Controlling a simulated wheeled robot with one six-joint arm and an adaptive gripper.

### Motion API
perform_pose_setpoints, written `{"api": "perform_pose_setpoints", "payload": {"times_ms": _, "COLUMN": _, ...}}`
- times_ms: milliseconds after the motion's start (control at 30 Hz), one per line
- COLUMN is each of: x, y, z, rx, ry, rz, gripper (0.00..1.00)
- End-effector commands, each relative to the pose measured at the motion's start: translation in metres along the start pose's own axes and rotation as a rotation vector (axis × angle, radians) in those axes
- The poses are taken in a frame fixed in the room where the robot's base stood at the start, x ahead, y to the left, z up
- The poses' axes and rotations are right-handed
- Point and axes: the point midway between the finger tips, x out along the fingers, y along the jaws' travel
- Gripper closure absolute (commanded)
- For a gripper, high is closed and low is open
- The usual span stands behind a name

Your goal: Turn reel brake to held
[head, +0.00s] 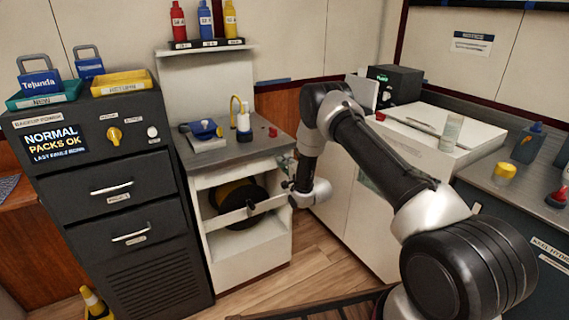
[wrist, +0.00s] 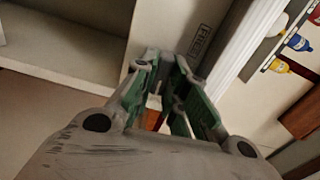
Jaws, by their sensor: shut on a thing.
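The reel (head: 238,203), black with a yellow core, sits inside the open white cabinet (head: 250,262). A pale bar crosses in front of it. My gripper (head: 285,180) is at the right front edge of this cabinet, beside the reel. In the wrist view my gripper (wrist: 172,82) has its green-padded fingers close together against the pale cabinet face, beside a label (wrist: 200,40) that seems to read "FREE". It is shut on the reel brake's handle, which the fingers mostly hide. The brake's exact angle cannot be told.
A grey drawer cabinet (head: 118,265) stands at left with a yellow knob (head: 114,135). Bottles (head: 206,20) stand on the shelf above the reel cabinet. A white counter (head: 430,140) is at right, behind my arm. Wooden floor shows in front.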

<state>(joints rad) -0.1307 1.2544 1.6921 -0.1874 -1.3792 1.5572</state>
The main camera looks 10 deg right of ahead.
Motion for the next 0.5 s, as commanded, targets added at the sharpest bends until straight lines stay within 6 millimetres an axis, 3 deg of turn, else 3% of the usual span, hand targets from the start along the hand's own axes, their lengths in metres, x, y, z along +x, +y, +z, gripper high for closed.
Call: {"api": "perform_pose_setpoints", "payload": {"times_ms": 500, "x": -0.0003, "y": 0.0007, "z": -0.0010, "rx": 0.067, "ry": 0.002, "rz": 0.001, "gripper": 1.00}}
